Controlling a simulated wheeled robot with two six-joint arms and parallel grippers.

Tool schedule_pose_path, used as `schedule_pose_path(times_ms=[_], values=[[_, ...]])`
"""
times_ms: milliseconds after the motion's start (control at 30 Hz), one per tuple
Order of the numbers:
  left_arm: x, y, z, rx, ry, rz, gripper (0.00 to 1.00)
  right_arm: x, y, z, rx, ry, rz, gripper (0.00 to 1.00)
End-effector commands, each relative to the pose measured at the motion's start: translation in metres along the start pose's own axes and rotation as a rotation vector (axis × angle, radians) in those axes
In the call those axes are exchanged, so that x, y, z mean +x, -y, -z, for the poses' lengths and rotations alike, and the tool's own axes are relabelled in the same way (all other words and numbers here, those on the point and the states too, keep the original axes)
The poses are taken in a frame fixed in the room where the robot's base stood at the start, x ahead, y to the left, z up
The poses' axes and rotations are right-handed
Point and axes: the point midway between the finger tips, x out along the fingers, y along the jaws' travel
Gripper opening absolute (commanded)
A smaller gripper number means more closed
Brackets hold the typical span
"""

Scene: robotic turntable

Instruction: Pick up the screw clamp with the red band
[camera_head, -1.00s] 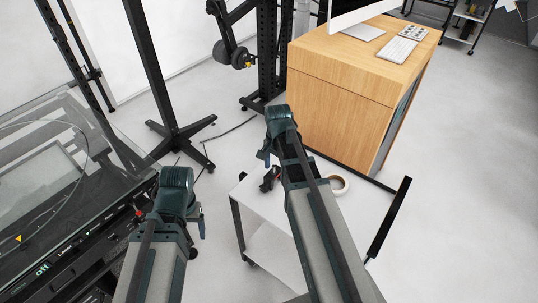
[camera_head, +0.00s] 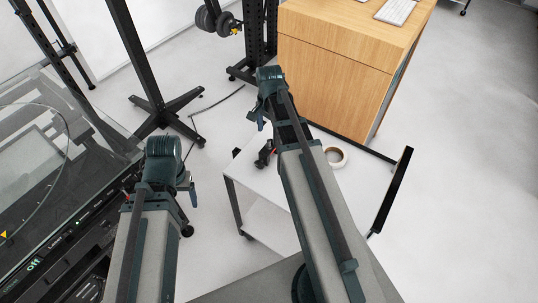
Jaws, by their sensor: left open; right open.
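A small dark clamp-like object (camera_head: 264,155) lies on the white cart (camera_head: 240,168), with a small reddish patch on it. It is partly hidden by my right arm, so I cannot make out a full red band. My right gripper (camera_head: 262,114) is open and empty. It shows above and slightly left of the dark object in the picture, apart from it. My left gripper (camera_head: 189,184) is open and empty, left of the cart. The fingers of both grippers are largely hidden behind the wrists.
A roll of tape (camera_head: 335,157) lies on the cart, right of my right arm. A wooden cabinet (camera_head: 335,85) stands behind the cart. A glass-topped turntable unit (camera_head: 45,215) is at the left. A black stand (camera_head: 160,115) stands on the floor behind my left arm.

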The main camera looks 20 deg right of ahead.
Motion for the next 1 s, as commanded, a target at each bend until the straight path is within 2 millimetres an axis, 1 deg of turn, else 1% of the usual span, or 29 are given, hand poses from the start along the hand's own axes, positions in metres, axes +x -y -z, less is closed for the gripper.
schedule_pose_path(times_ms=[33, 200, 300, 500, 633, 767, 900, 1000], values=[[0.015, -0.002, 0.001, 0.000, 0.000, 0.000, 0.77, 0.016, 0.000, 0.000, 0.000, 0.000, 0.000, 0.88], [0.037, -0.004, 0.002, 0.000, 0.000, 0.000, 0.77, 0.037, 0.000, 0.000, 0.000, 0.000, 0.000, 0.88], [0.043, -0.004, 0.003, 0.000, 0.000, 0.000, 0.77, 0.043, 0.000, 0.000, 0.000, 0.000, 0.000, 0.88], [0.042, -0.004, 0.003, 0.000, 0.000, 0.000, 0.77, 0.042, 0.001, 0.000, 0.000, 0.000, 0.000, 0.88], [0.048, -0.005, 0.003, 0.000, 0.000, 0.000, 0.77, 0.049, 0.002, 0.001, 0.000, 0.000, 0.000, 0.88], [0.062, -0.006, 0.004, 0.000, 0.000, 0.000, 0.77, 0.062, 0.004, 0.004, 0.000, 0.000, 0.000, 0.88], [0.081, -0.008, 0.005, 0.000, 0.000, 0.000, 0.77, 0.081, 0.008, 0.007, 0.000, 0.000, 0.000, 0.88], [0.091, -0.009, 0.005, 0.000, 0.000, 0.000, 0.77, 0.092, 0.007, 0.006, -0.001, 0.000, 0.000, 0.88]])
